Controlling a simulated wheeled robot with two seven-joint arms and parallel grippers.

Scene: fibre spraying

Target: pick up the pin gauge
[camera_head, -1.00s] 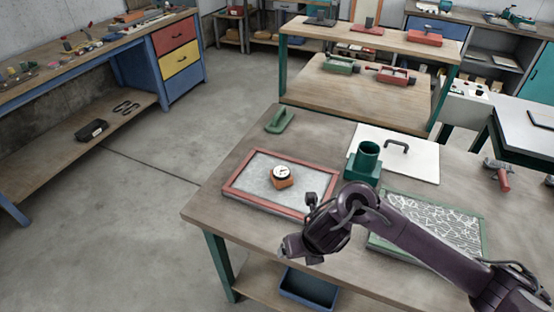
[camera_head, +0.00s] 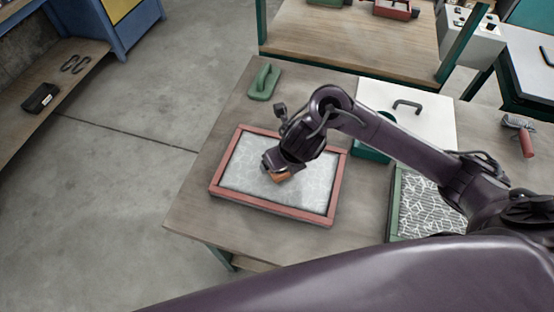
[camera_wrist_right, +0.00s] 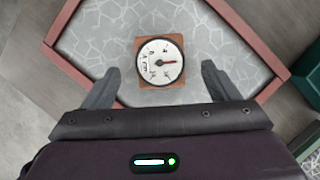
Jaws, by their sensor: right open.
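The pin gauge has a round white dial and an orange-brown body. It (camera_wrist_right: 160,62) lies on the grey fibre mat inside the red-framed tray (camera_head: 262,203). In the head view only a bit of its orange body (camera_head: 281,177) shows below my right gripper (camera_head: 277,168). In the right wrist view the open fingers of my right gripper (camera_wrist_right: 160,70) stand apart on the left and right of the gauge, with gaps on both sides. Whether the fingertips are down at its height is hard to tell. My left gripper is not in view.
A green-handled float (camera_head: 264,82) lies behind the tray. A white board with a dark handle (camera_head: 408,106) and a partly hidden green holder (camera_head: 368,152) are to the right. A green-framed tray (camera_head: 398,205) is at the right. A red-handled tool (camera_head: 525,140) lies farther right.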

